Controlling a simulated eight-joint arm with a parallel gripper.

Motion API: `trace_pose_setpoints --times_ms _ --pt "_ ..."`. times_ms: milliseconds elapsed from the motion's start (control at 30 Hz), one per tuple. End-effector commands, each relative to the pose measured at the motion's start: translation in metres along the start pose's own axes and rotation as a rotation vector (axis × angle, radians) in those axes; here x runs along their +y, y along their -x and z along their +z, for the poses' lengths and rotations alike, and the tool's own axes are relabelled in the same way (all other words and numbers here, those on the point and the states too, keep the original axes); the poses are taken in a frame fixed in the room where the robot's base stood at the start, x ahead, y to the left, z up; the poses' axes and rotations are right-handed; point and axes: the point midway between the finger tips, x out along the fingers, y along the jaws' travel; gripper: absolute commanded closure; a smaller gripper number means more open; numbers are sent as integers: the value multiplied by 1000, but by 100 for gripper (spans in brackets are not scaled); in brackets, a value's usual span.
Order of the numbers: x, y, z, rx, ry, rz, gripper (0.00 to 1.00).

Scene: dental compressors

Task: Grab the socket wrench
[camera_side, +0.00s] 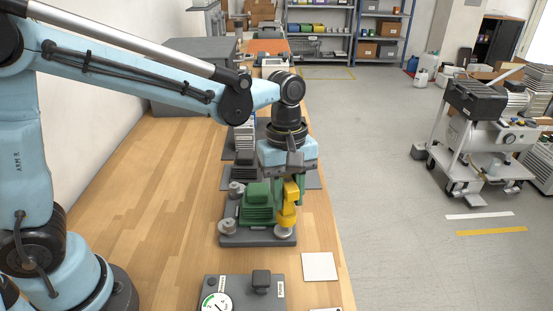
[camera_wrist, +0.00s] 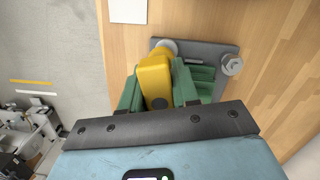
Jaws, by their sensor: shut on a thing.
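The socket wrench (camera_side: 290,194) is yellow and upright, at the right front corner of a grey base plate (camera_side: 234,239). Its lower end is at a round metal piece (camera_side: 284,232); I cannot tell if it is seated there or just above. My gripper (camera_side: 288,203) points down and is shut on the wrench. In the wrist view the yellow wrench (camera_wrist: 154,78) sits between the two green fingers of my gripper (camera_wrist: 157,90). The fingers hide part of its sides.
A green ribbed motor (camera_side: 257,207) stands on the plate just left of the wrench. Round metal pieces (camera_side: 227,227) sit at other corners. A grey box with a gauge (camera_side: 240,292) and a white card (camera_side: 319,266) lie nearer. The wooden bench (camera_side: 150,200) is clear at left.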

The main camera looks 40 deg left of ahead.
Motion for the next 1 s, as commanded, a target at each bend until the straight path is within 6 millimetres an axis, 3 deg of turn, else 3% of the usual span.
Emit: trace_pose_setpoints --times_ms 1000 --pt "0 -11 -1 0 0 0 100"
